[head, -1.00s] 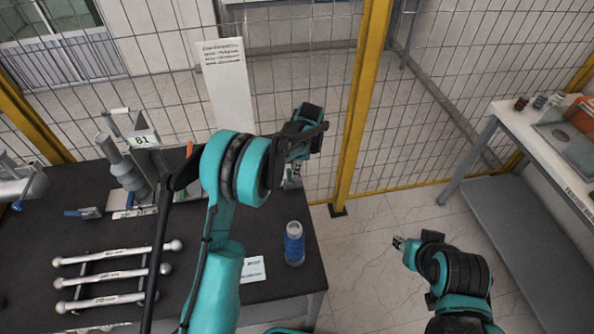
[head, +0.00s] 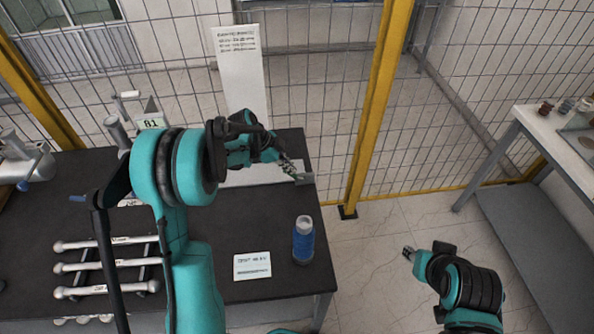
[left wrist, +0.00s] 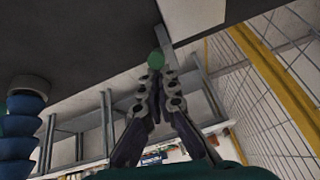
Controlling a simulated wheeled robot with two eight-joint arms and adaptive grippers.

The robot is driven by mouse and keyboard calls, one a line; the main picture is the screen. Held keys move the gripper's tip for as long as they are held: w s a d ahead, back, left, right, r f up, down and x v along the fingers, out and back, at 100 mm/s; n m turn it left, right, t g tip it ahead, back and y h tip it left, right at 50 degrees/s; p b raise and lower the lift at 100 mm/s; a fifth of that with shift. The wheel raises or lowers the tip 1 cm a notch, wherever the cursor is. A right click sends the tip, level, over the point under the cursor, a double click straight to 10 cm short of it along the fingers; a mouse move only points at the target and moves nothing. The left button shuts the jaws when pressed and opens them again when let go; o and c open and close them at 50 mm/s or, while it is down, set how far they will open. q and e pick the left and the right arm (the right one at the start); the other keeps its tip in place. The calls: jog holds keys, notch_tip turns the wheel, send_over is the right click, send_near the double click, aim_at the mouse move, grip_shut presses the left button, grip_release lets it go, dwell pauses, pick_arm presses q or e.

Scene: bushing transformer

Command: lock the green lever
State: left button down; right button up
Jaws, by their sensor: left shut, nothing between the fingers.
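A green round end (left wrist: 156,61), which looks like the green lever, shows in the left wrist view beside a grey metal bracket (left wrist: 165,38) at the black table's edge. My left gripper (left wrist: 157,75) is shut and empty, with its fingertips right at this green end; I cannot tell whether they touch it. In the head view my left gripper (head: 296,174) is at the table's right edge, by the grey bracket (head: 307,179). The lever cannot be made out there. My right gripper (head: 408,253) hangs over the floor at right, too small to read.
A blue ribbed bushing (head: 303,240) stands on the black table (head: 225,229) near its right edge, beside a white card (head: 252,265). Several white rods (head: 105,266) lie at left. A tall white sign (head: 240,75), a yellow post (head: 370,110) and mesh fencing stand behind.

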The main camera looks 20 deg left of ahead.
pick_arm(q)
jog(key=shift+s+a+f+t+h+b, duration=0.3)
jog(key=shift+a+f+h+b, duration=0.4)
jog(key=shift+b, duration=0.3)
jog(key=shift+s+a+f+t+h+b, duration=0.2)
jog(key=shift+s+a+f+h+b, duration=0.15)
jog(key=shift+a+f+h+b, duration=0.55)
jog(key=shift+s+r+y, duration=0.1)
jog(key=shift+s+y, duration=0.05)
jog(key=shift+y, duration=0.25)
jog(key=shift+s+a+r, duration=0.1)
jog(key=shift+a+r, duration=0.2)
jog(key=shift+r, duration=0.05)
jog(key=v, duration=0.6)
jog(key=shift+r, duration=0.3)
jog(key=shift+s, duration=0.1)
